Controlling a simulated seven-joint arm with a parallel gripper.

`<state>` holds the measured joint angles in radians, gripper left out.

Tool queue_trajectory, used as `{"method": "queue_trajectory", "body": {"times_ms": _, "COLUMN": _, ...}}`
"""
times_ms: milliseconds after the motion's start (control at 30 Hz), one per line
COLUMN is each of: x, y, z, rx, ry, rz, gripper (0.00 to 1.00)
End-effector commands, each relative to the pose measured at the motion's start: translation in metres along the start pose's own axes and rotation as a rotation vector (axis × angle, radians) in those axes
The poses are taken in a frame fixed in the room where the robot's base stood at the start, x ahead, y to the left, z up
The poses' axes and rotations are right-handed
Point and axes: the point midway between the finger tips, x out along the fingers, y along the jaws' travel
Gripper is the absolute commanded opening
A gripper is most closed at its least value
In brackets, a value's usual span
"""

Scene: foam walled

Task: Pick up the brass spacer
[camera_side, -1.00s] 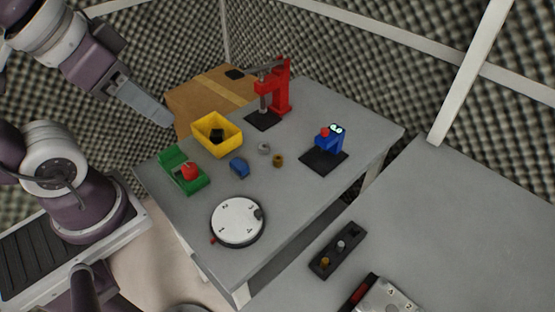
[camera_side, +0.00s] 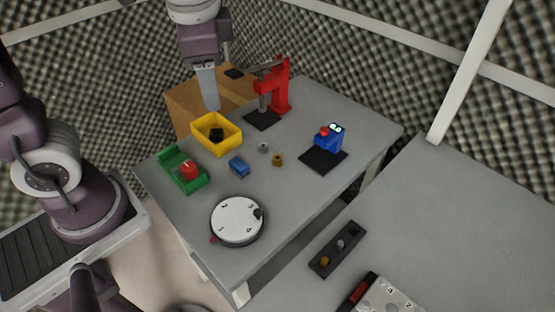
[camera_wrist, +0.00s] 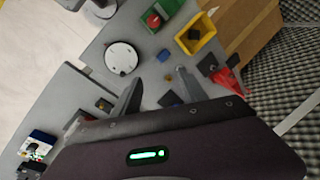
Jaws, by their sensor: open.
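The brass spacer (camera_side: 277,160) is a small brown-gold ring lying on the grey table, just in front of a similar grey spacer (camera_side: 264,147). In the wrist view, a small brownish spot (camera_wrist: 168,77) between the fingers looks like it. My gripper (camera_side: 211,106) hangs above the far left part of the table, behind the yellow bin, well apart from the spacer. In the wrist view, the two fingers of my gripper (camera_wrist: 160,86) are spread with nothing between them.
A blue block (camera_side: 238,166), yellow bin (camera_side: 228,149), green fixture (camera_side: 178,158) and white dial (camera_side: 238,222) stand left and front of the spacer. A red press (camera_side: 281,88) stands behind; a blue device (camera_side: 328,141) stands right on a black mat. A dark tray (camera_side: 349,239) lies on the right table.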

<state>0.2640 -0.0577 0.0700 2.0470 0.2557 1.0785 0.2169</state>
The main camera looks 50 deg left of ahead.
Motion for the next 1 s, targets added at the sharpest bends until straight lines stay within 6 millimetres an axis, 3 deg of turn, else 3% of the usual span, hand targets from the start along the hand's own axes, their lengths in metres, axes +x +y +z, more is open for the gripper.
{"method": "queue_trajectory", "body": {"times_ms": 100, "x": 0.045, "y": -0.004, "z": -0.051, "rx": 0.270, "ry": -0.195, "rz": -0.072, "gripper": 0.51}}
{"method": "queue_trajectory", "body": {"times_ms": 300, "x": 0.145, "y": 0.013, "z": -0.120, "rx": 0.733, "ry": -0.525, "rz": -0.260, "gripper": 0.51}}
{"method": "queue_trajectory", "body": {"times_ms": 400, "x": 0.195, "y": 0.031, "z": -0.141, "rx": 0.938, "ry": -0.674, "rz": -0.369, "gripper": 0.51}}
{"method": "queue_trajectory", "body": {"times_ms": 500, "x": 0.233, "y": 0.045, "z": -0.151, "rx": 1.087, "ry": -0.786, "rz": -0.460, "gripper": 0.51}}
{"method": "queue_trajectory", "body": {"times_ms": 700, "x": 0.264, "y": 0.054, "z": -0.155, "rx": 1.201, "ry": -0.875, "rz": -0.540, "gripper": 0.51}}
{"method": "queue_trajectory", "body": {"times_ms": 1000, "x": 0.296, "y": 0.018, "z": -0.142, "rx": 1.199, "ry": -0.878, "rz": -0.537, "gripper": 0.51}}
